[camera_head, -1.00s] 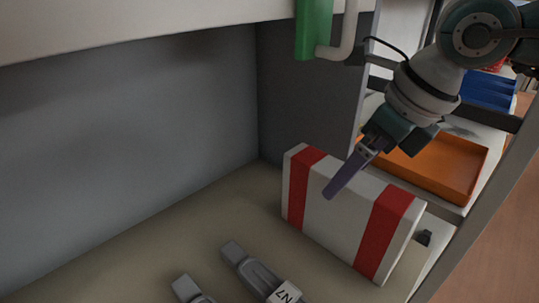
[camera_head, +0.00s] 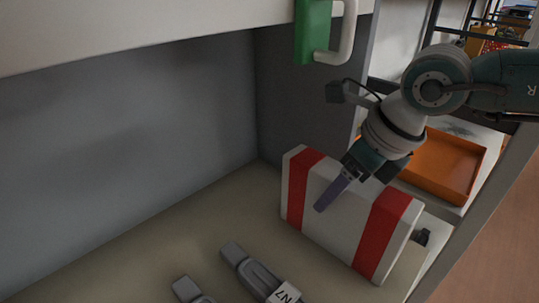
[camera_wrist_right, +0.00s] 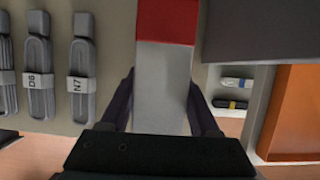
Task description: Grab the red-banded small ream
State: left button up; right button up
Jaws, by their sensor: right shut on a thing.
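The red-banded small ream (camera_head: 338,213), white with two red bands, stands on its long edge on the shelf. In the right wrist view its top edge (camera_wrist_right: 163,85) lies between the fingers, with one red band at the far end. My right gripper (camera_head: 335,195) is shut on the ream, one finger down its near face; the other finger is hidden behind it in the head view. In the right wrist view the gripper (camera_wrist_right: 163,105) has a finger on each side of the ream. My left gripper is in neither view.
Grey toner cartridges lie left of the ream, one labelled N7 (camera_head: 258,275); another, labelled D6 (camera_wrist_right: 38,80), shows in the wrist view. An orange tray (camera_head: 445,165) is right, beyond the upright. A green part with a white handle (camera_head: 315,30) hangs above.

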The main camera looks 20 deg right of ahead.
grip_shut()
dwell(0.4)
jog(key=shift+w+r, duration=0.1)
jog(key=shift+r, duration=0.05)
